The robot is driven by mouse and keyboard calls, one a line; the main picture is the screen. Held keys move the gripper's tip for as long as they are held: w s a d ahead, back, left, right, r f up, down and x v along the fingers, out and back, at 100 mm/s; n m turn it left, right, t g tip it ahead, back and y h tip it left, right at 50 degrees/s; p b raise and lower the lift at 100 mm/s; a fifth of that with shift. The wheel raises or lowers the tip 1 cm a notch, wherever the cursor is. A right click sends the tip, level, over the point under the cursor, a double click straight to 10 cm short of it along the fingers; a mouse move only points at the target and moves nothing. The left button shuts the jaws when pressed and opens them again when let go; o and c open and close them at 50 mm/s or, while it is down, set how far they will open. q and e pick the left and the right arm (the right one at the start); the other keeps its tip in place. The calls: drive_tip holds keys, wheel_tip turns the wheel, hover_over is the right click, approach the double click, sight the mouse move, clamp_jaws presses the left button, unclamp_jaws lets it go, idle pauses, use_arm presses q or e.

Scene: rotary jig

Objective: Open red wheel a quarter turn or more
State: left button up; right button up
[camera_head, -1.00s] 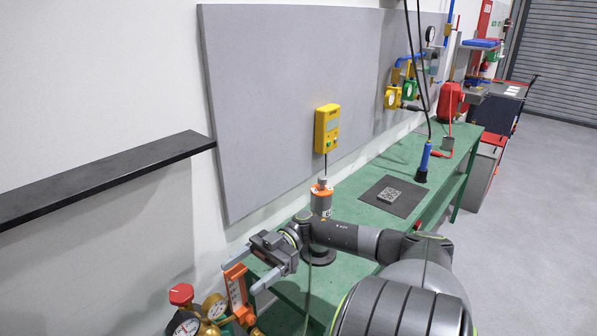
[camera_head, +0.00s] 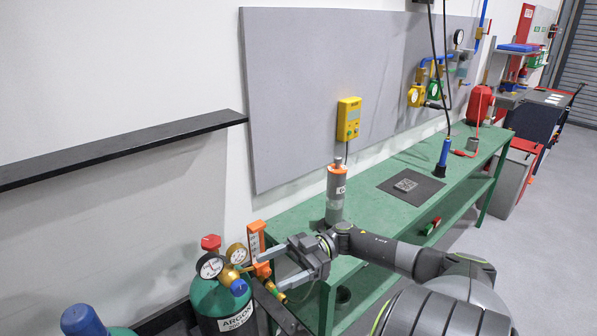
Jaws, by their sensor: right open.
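The red wheel (camera_head: 211,242) sits on top of the green argon cylinder (camera_head: 222,308) at the lower left. A brass regulator (camera_head: 238,268) with two round gauges (camera_head: 210,266) is beside and below it. An upright orange-framed piece (camera_head: 256,248) stands right of the regulator. My right gripper (camera_head: 272,269) points left with its fingers apart, holding nothing that I can see. Its fingertips are close to the orange-framed piece, to the right of the wheel. I cannot tell whether they touch that piece. My left gripper is out of view.
A green bench (camera_head: 400,217) runs back to the right, with an orange-topped grey canister (camera_head: 336,192) near its left end. A second cylinder with a blue cap (camera_head: 82,321) is at the lower left. A black shelf (camera_head: 120,147) sticks out from the wall.

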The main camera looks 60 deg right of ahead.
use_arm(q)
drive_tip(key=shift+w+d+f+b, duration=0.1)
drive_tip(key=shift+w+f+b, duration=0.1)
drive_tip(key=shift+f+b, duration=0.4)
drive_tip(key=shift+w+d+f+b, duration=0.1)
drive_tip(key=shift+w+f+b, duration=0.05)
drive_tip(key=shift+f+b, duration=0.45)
use_arm(e)
drive_tip(key=d+f+m+t+h, duration=0.3)
drive_tip(key=f+m+h, duration=0.1)
drive_tip(key=f, duration=0.5)
drive_tip(key=w+d+f+m+t+h, duration=0.1)
drive_tip(key=d+f+m+t+h, duration=0.2)
drive_tip(key=f, duration=0.6)
drive_tip(key=w+d+f+m+t+h, duration=0.1)
drive_tip(key=d+f+m+t+h, duration=0.2)
drive_tip(key=f+h, duration=0.4)
drive_tip(key=shift+w+f+m+h, duration=0.15)
drive_tip(key=shift+f+m+h, duration=0.15)
drive_tip(key=shift+f+m, duration=0.65)
drive_tip(key=shift+d, duration=0.1)
